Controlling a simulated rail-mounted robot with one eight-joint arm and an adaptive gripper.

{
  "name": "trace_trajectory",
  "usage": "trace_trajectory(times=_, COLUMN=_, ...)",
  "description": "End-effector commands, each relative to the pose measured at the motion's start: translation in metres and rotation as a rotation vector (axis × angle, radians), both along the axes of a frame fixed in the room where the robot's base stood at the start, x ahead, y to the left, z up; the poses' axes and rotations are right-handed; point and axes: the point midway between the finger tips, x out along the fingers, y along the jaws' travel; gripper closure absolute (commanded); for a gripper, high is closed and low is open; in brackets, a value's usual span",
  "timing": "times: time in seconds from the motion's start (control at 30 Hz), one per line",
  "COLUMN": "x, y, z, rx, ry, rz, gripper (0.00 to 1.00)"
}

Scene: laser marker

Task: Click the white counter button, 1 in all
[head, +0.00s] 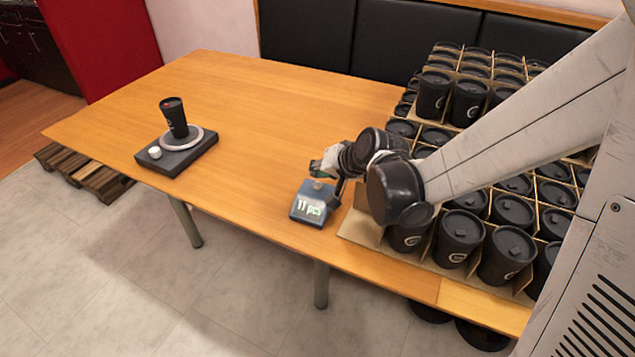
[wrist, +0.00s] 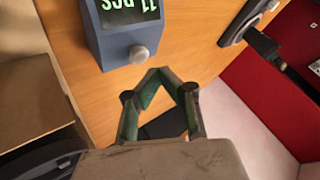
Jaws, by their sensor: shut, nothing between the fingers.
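The counter (head: 311,204) is a small blue-grey box on the front edge of the table. Its lit display reads "11 pcs". Its round whitish button (wrist: 139,54) shows in the wrist view, where the counter (wrist: 105,38) is at the upper left. In the head view, my gripper (head: 317,172) is close above the button side of the counter. In the wrist view, my gripper (wrist: 159,73) is shut and empty, its fingertips meeting just below and right of the button in the picture. I cannot tell whether they touch it.
A dark device (head: 186,157) with a white knob (head: 155,152) holds a black cup (head: 174,117) on a round plate at the left. Cardboard trays of lidded black cups (head: 459,238) crowd the right, close to my arm. The wooden table (head: 270,110) is clear in the middle.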

Motion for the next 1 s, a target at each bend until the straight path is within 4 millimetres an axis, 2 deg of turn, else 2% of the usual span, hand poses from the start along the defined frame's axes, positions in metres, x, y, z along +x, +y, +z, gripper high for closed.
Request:
trace_trajectory(times=0.1, x=0.0, y=0.0, z=0.013, rx=0.0, ry=0.0, rz=0.0, gripper=1.0)
trace_trajectory(times=0.5, x=0.0, y=0.0, z=0.044, rx=0.0, ry=0.0, rz=0.0, gripper=1.0)
trace_trajectory(times=1.0, x=0.0, y=0.0, z=0.043, rx=0.0, ry=0.0, rz=0.0, gripper=1.0)
